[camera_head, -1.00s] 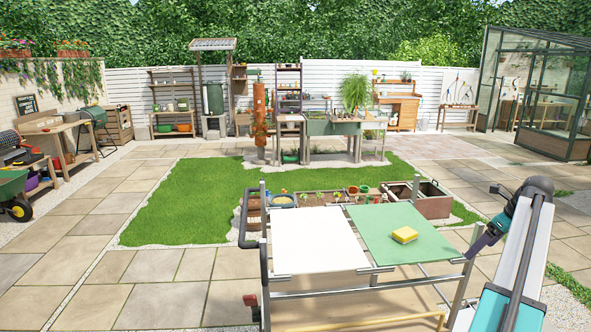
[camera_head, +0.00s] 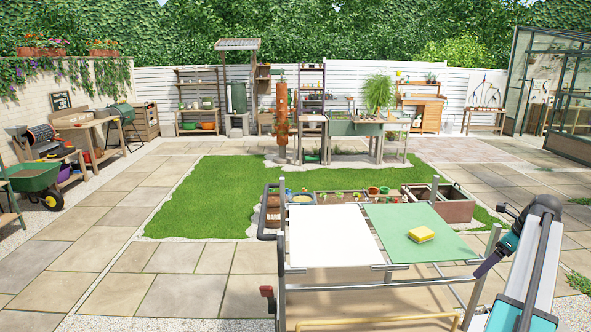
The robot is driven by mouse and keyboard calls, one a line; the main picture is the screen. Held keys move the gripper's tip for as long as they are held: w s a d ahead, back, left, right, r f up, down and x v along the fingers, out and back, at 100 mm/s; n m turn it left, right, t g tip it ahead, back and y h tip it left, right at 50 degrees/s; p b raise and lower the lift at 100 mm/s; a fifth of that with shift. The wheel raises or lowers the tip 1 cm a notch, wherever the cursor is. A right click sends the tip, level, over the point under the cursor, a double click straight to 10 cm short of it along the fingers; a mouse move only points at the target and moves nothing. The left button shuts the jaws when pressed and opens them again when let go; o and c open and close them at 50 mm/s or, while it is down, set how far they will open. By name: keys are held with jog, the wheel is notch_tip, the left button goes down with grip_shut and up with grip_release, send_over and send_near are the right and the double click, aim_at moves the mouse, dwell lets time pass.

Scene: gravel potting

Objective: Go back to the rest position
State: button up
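My arm folds up at the right edge of the head view, with a teal joint near its top. My gripper (camera_head: 488,266) appears to be the small dark end hanging at the arm's left, beside the right side of the green panel. It is small and seen side-on, so its fingers cannot be made out. I see nothing hanging from it.
A green panel (camera_head: 400,248) with a yellow sponge (camera_head: 421,234) lies beside a white panel (camera_head: 331,238) on a metal frame. Beyond are planter boxes (camera_head: 438,205) and lawn (camera_head: 215,200). A green wheelbarrow (camera_head: 33,178) stands left. Paving at left is clear.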

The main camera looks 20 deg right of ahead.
jog(key=w+a+f+n+g+y, duration=0.1)
jog(key=w+a+f+n, duration=0.3)
jog(key=a+f, duration=0.5)
jog(key=w+a+f+n+g+b, duration=0.1)
jog(key=w+a+f+n, duration=0.2)
jog(key=a+f, duration=0.6)
jog(key=w+a+f+n+g+y, duration=0.1)
jog(key=w+a+f+n, duration=0.3)
jog(key=a+f, duration=0.55)
jog(key=s+a+f+n+g+b, duration=0.1)
jog(key=s+a+f+n+g, duration=0.2)
jog(key=a+f, duration=0.6)
jog(key=s+a+f+n, duration=0.2)
jog(key=a+f+n, duration=0.35)
jog(key=a, duration=0.55)
jog(key=s+a+f+n+g+h, duration=0.1)
jog(key=s+a+f+n, duration=0.3)
jog(key=s+a, duration=0.2)
jog(key=s+a+f+n+g+h+b, duration=0.1)
jog(key=s+a+f+n, duration=0.4)
jog(key=s, duration=0.5)
jog(key=s+a+f+n+g, duration=0.2)
jog(key=s+a+f+n, duration=0.3)
jog(key=s+a, duration=0.3)
jog(key=shift+h+b, duration=0.4)
jog(key=shift+w+a, duration=0.1)
